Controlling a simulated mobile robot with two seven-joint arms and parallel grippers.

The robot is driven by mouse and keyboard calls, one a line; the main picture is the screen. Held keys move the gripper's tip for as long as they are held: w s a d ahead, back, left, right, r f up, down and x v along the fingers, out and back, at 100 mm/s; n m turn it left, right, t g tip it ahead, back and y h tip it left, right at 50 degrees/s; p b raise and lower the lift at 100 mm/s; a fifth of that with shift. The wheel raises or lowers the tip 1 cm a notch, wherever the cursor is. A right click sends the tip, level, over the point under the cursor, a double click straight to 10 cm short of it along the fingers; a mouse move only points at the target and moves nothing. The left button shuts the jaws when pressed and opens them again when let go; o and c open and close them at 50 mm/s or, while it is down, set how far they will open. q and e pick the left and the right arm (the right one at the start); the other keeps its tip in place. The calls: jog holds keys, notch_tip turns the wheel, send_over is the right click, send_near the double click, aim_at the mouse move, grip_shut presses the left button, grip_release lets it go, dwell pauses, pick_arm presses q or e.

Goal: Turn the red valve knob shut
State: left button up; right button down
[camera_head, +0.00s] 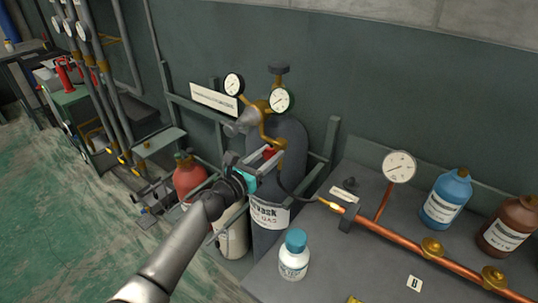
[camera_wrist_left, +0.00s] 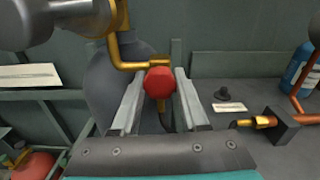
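The red valve knob (camera_wrist_left: 158,82) sits at the lower end of a brass pipe (camera_wrist_left: 128,64) in front of the grey gas cylinder (camera_head: 277,140). In the head view the knob (camera_head: 269,153) is small and partly covered by my gripper. My left gripper (camera_head: 266,160) reaches in from the lower left. In the left wrist view its two pale fingers (camera_wrist_left: 160,74) lie on either side of the knob, with no clear gap. It looks shut on the knob. My right gripper is in neither view.
Gauges (camera_head: 281,100) sit above the cylinder. A dark hose runs to a copper pipe (camera_head: 400,248) on the grey bench at right. A white bottle (camera_head: 294,258) with a blue cap stands at the bench's near left. A red cylinder (camera_head: 188,177) stands left of my gripper.

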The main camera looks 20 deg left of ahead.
pick_arm(q)
grip_shut()
